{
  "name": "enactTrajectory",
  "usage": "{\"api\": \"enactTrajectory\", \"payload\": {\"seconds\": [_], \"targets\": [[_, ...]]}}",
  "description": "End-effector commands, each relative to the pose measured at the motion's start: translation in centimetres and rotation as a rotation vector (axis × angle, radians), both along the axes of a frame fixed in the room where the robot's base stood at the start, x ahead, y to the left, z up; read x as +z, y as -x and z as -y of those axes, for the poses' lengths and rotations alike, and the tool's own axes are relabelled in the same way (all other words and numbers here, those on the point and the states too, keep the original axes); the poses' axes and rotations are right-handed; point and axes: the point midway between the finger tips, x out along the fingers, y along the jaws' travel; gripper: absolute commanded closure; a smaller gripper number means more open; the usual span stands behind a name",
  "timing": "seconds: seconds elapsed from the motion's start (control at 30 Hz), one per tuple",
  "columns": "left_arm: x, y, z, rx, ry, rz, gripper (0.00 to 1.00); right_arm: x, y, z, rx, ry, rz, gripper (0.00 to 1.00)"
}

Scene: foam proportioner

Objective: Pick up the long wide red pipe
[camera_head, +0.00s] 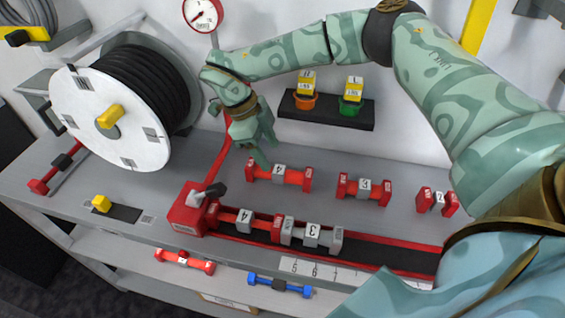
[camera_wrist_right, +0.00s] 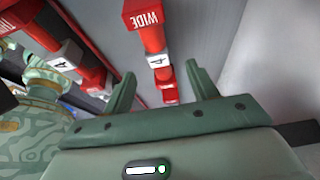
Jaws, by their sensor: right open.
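The long wide red pipe (camera_head: 292,178) lies on the grey bench, with red block ends and a white band marked 4. In the right wrist view the pipe (camera_wrist_right: 153,40) reads WIDE on its near end and shows between my open fingers, apart from them.
Two shorter red pipes, one middle (camera_head: 363,188) and one right (camera_head: 437,201), lie along the bench. A red-edged track (camera_head: 390,256) with pipes in it runs in front. A hose reel (camera_head: 75,120) stands left. A small shelf (camera_head: 330,117) hangs on the wall behind.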

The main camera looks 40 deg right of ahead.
Motion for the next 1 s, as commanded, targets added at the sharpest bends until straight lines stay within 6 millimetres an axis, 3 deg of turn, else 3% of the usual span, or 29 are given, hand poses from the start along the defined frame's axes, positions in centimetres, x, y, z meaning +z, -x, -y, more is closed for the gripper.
{"api": "enactTrajectory", "payload": {"seconds": [0.5,0.77,0.97,1.0], "targets": [[-2.1,1.4,-0.6,-0.003,-0.008,-0.028,1.00,-6.6,2.2,1.5,0.000,0.000,-0.005,0.42],[-2.0,1.3,-0.5,-0.002,-0.007,-0.026,1.00,-6.8,2.3,1.6,0.000,0.000,0.000,0.42],[-2.1,1.3,-0.4,-0.001,-0.005,-0.026,1.00,-6.8,2.4,1.6,0.000,0.001,-0.001,0.97],[-2.1,1.2,-0.4,-0.001,-0.005,-0.025,1.00,-6.8,2.4,1.6,0.000,0.001,-0.001,0.97]]}}
